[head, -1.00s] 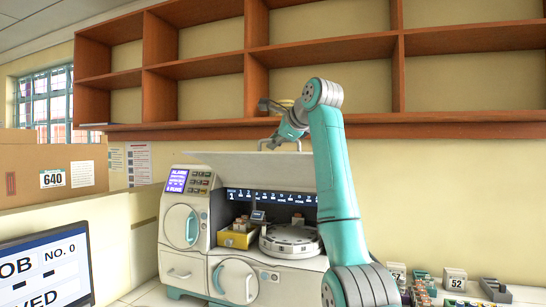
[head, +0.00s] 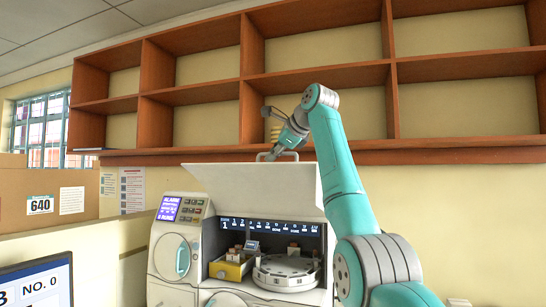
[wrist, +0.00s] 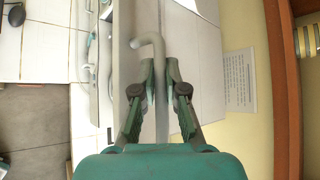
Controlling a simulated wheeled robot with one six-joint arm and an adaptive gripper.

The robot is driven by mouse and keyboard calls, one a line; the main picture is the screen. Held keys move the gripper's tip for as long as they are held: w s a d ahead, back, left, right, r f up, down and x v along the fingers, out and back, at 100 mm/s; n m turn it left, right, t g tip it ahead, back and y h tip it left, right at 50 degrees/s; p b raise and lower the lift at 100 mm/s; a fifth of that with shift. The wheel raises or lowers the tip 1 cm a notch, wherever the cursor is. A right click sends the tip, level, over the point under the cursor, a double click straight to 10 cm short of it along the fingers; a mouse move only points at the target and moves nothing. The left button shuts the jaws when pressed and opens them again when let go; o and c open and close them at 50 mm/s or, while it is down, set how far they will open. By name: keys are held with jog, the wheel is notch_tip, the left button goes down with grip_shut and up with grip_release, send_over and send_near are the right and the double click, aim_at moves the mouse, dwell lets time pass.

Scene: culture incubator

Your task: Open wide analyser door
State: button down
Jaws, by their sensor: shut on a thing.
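The wide analyser door (head: 258,187) is a pale flap along the top front of the white analyser (head: 193,235). It is raised and tilted up, and the space below it is open to view. My arm hides part of the door's right side. Inside the analyser are a round carousel (head: 287,270) and a yellow box (head: 230,268).
A monitor (head: 40,285) stands at the lower left. A cardboard box or partition (head: 20,205) labelled 640 is at the left.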

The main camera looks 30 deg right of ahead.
jog(key=c, duration=1.5)
grip_release()
jog(key=v, duration=1.1)
jog(key=shift+s+r, duration=0.25)
jog(key=shift+s, duration=0.1)
jog(key=shift+s, duration=0.1)
